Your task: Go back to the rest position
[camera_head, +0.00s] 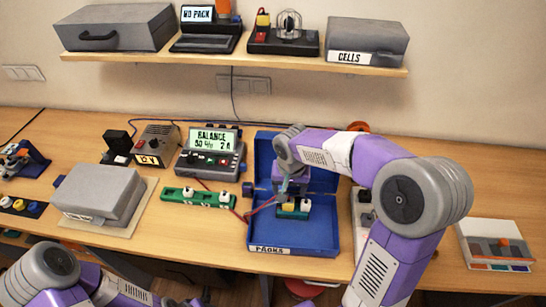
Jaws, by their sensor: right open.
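My right arm comes in from the lower right and reaches over the open blue box labelled PACKS (325,238). My right gripper (293,200) points down inside the box, just over a small pack with a yellow part and a green base (292,211). Its fingers are small and partly hidden by the wrist. I cannot tell whether they touch the pack. My left arm (60,285) shows folded low at the lower left; its gripper cannot be made out.
A charger reading BALANCE (210,152) stands left of the box, with a green board (198,198) before it and a red wire running to the box. A grey case (98,192) sits further left. A small tray (496,245) lies at right. A shelf (235,62) hangs above.

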